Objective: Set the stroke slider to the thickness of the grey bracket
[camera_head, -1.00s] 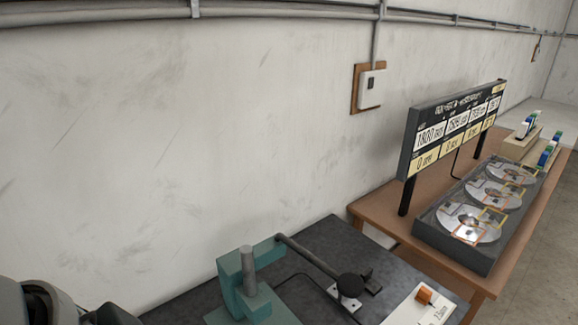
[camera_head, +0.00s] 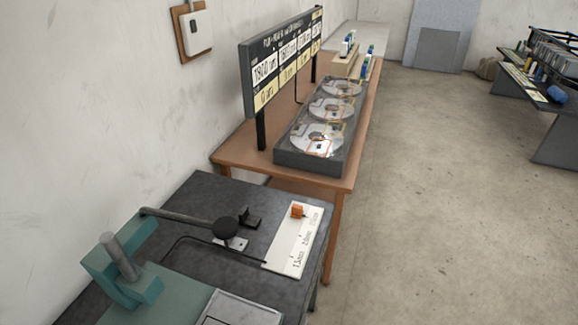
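The stroke slider is a white scale plate (camera_head: 284,252) on the dark bench top, with an orange knob (camera_head: 298,211) near its far end. Its printed marks run from about 1.5 mm at the near end through 2.0 mm to a far mark too small to read; the knob sits by that far mark. I cannot make out a piece that is surely the grey bracket. A small light metal plate (camera_head: 237,243) lies under the black ball of a lever, beside a small black block. Neither of my grippers is in view.
A teal press (camera_head: 130,280) with a lever (camera_head: 182,221) stands on the dark bench (camera_head: 205,195). Behind it, a brown table (camera_head: 235,150) carries a display board (camera_head: 268,75) and a grey tray (camera_head: 330,172) with several discs. Open floor (camera_head: 440,200) lies to the right.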

